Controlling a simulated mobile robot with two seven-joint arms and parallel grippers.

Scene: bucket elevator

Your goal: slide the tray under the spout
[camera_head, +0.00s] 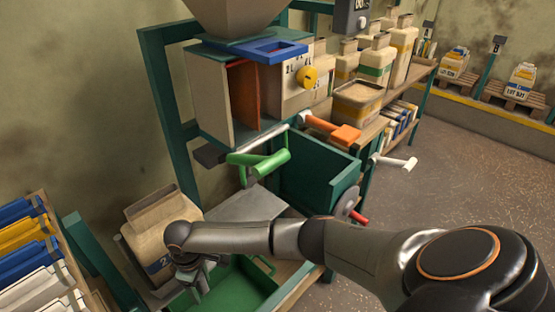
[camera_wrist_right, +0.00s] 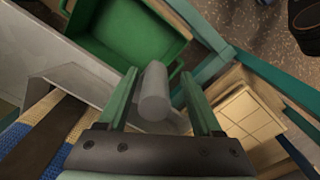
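A green tray (camera_head: 240,287) with raised walls sits low at the bottom of the head view, below a grey sloped plate (camera_head: 250,207). The tray also shows at the top of the right wrist view (camera_wrist_right: 128,32). I cannot tell which part is the spout. My right gripper (camera_head: 197,290) points down beside the tray's left part in the head view, partly hidden by its own wrist. In the wrist view its two fingers (camera_wrist_right: 160,100) are apart, with a grey cylinder (camera_wrist_right: 154,92) showing between them and gaps beside it. My left gripper is not in view.
A tan sack or box (camera_head: 155,235) stands left of the gripper. A teal bin (camera_head: 315,175), a green handle (camera_head: 262,163) and a white handle (camera_head: 395,162) are above and right. A rack of coloured items (camera_head: 30,245) is at far left. Open floor (camera_head: 450,160) lies right.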

